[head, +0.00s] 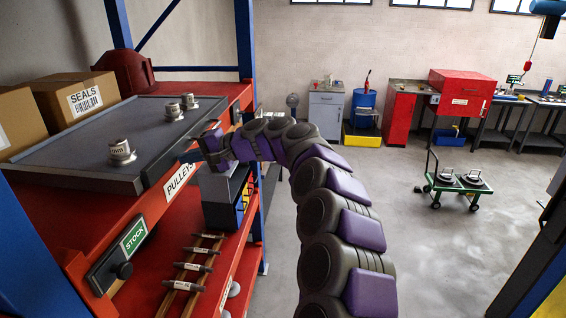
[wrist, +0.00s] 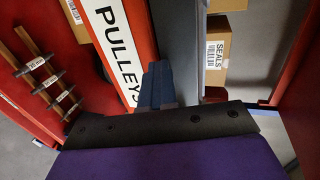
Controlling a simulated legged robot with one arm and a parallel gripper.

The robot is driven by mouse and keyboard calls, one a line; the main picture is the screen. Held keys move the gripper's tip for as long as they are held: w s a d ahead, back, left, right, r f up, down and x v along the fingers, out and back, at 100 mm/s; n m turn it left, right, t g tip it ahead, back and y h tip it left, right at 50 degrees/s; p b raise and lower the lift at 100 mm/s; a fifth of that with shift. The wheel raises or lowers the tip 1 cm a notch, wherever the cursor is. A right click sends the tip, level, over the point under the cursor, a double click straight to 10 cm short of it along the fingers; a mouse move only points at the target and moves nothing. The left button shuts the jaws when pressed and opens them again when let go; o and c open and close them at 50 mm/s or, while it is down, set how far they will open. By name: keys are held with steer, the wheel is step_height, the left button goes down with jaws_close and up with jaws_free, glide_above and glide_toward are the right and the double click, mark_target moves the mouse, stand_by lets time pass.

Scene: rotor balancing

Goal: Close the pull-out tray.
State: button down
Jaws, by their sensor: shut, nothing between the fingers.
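The pull-out tray (head: 75,150) is a flat dark-grey tray with a raised rim, on the upper level of a red rack. Several silver metal pulleys, one of them at the front (head: 121,151), stand on it. A white PULLEYS label (head: 179,179) is on the red front below its rim. My gripper (head: 186,156) is at the tray's front rim, right of its middle. In the wrist view its blue-grey fingers (wrist: 158,70) are together and empty, between the PULLEYS label (wrist: 118,55) and the grey tray rim (wrist: 183,35). I cannot tell whether they touch the rim.
Cardboard SEALS boxes (head: 74,98) stand behind the tray. A STOCK plate with a black knob (head: 122,257) is on the rack front, above a lower shelf with labelled rods (head: 196,251). Blue rack posts (head: 245,45) flank the rack. The floor (head: 430,245) at right is open, with a green cart (head: 459,181).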

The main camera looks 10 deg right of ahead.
steer(key=shift+a, duration=0.15)
steer(key=d+f+b+v, duration=0.1)
steer(key=b+v, duration=0.1)
steer(key=v, duration=1.2)
steer(key=s+a+f+n+g+h+b, duration=0.2)
steer(key=s+f+b, duration=0.2)
steer(key=s+f, duration=0.45)
steer(key=s+a+f+n+g+h+b, duration=0.2)
steer(key=s+a+f+h+b, duration=0.3)
steer(key=s, duration=0.7)
steer(key=s+d+f+g+h+b, duration=0.1)
steer(key=s+d+f+h+b, duration=0.2)
steer(key=s+d+f, duration=0.6)
steer(key=s+d+f+g+h+b, duration=0.1)
steer(key=s+d+f+h+b, duration=0.2)
steer(key=s+d+f, duration=0.7)
steer(key=s+f+b, duration=0.2)
steer(key=s+f, duration=0.5)
steer(key=f, duration=0.1)
steer(key=shift+s+h, duration=0.25)
steer(key=shift+h, duration=0.15)
